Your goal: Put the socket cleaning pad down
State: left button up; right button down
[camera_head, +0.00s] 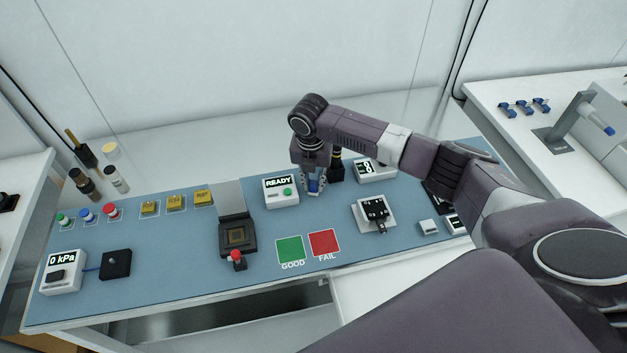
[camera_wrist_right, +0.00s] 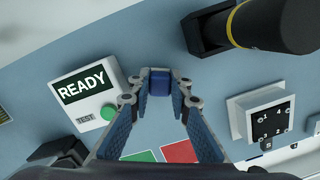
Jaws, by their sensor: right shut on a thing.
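My right gripper (camera_head: 316,188) is over the blue mat (camera_head: 330,225), just right of the READY box (camera_head: 281,192). In the right wrist view its two fingertips (camera_wrist_right: 160,80) are closed on a small dark blue block (camera_wrist_right: 160,84), which looks like the socket cleaning pad. I cannot tell whether the block touches the mat. The test socket (camera_head: 238,236), with its grey lid raised, is on the mat to the left of the gripper. My left gripper is not in view.
A black holder with a yellow-banded black handle (camera_wrist_right: 255,22) stands close beside the right gripper. Green GOOD (camera_head: 289,249) and red FAIL (camera_head: 324,242) squares lie nearer the front edge. A device on a white base (camera_head: 375,212) is to the right. Bare mat lies between them.

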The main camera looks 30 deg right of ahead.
aim_at(312, 186)
jog(key=shift+f, duration=0.15)
jog(key=c, duration=1.8)
grip_release()
jog(key=shift+r, duration=0.25)
notch_tip(312, 186, up, 12)
jog(key=s+a+b, duration=0.1)
jog(key=b, duration=0.1)
jog(key=shift+f, duration=0.1)
